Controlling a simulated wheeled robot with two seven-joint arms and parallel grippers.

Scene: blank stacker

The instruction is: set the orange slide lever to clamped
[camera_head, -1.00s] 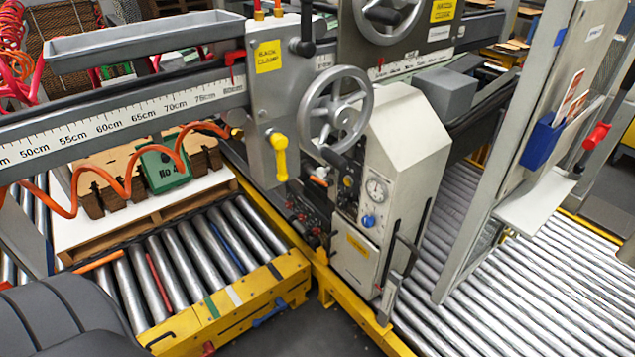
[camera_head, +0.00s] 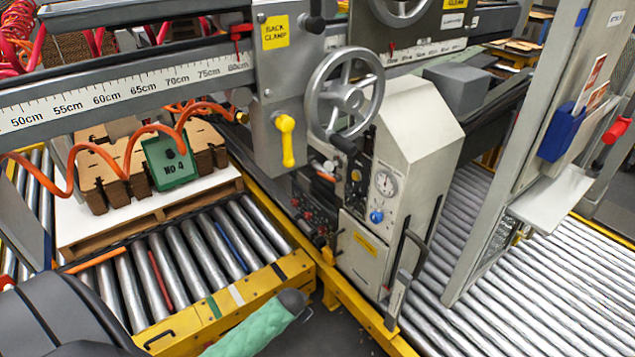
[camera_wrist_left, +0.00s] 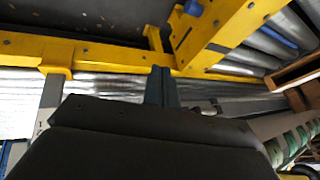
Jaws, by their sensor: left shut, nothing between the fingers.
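A small orange handle (camera_head: 325,177) sits on the dark control block of the grey machine, below the spoked handwheel (camera_head: 345,96). It is the only orange lever-like part I make out, and its setting is too small to read. In the left wrist view, my left gripper (camera_wrist_left: 162,86) shows as dark fingers close together, shut and empty. A yellow frame and rollers lie beyond it there, and the orange handle is not seen. I cannot make out the left gripper's fingers in the head view. My right gripper is in neither view.
A yellow lever (camera_head: 287,140) hangs under the back clamp label. The grey cabinet (camera_head: 385,200) carries a gauge and a blue knob. A yellow frame (camera_head: 235,300) edges the rollers. A green quilted piece (camera_head: 255,328) with a grey end, unclear what, rises from the bottom edge.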

